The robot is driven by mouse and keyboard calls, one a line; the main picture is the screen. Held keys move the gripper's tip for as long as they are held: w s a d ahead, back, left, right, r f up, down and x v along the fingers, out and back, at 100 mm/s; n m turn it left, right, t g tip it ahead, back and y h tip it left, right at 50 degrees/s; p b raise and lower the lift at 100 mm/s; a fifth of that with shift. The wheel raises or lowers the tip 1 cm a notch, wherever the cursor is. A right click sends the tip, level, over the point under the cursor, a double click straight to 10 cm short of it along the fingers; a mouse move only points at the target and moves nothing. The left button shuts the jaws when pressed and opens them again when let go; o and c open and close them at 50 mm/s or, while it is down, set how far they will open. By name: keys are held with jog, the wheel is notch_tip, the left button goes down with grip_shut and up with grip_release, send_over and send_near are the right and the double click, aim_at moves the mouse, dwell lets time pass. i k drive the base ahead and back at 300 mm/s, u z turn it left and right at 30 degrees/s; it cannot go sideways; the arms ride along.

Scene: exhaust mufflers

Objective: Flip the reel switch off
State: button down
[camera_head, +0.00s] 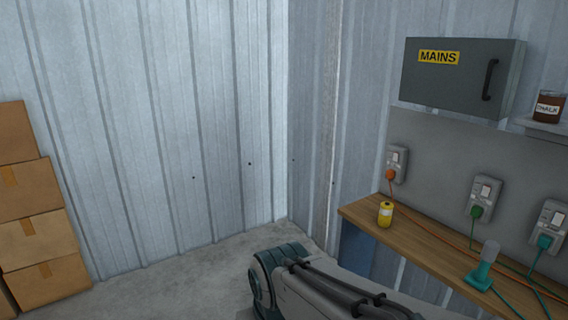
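Three grey wall sockets with switches are on the wall at the right. The left socket (402,160) holds an orange plug (390,175) with an orange cord. The middle socket (474,190) has a pale switch and a green plug (477,212). The right socket (557,214) has a teal plug (544,241). No reel shows, and I cannot tell which switch is the reel's or how each switch is set. My arm's link and teal joint show at the bottom centre, in front of the bench. My gripper is outside the view.
A wooden bench (412,229) runs below the sockets. It bears a yellow container (386,215), a teal tool with a clear top (484,268) and trailing cords. A grey MAINS box (440,85) hangs above. A CHALK jar (549,106) stands on a shelf. Cartons (40,240) stack at left; floor between is clear.

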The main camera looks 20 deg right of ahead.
aim_at(486, 189)
jog(key=i, duration=2.4)
jog(key=z, duration=3.9)
jog(key=i, duration=1)
jog(key=u, duration=0.05)
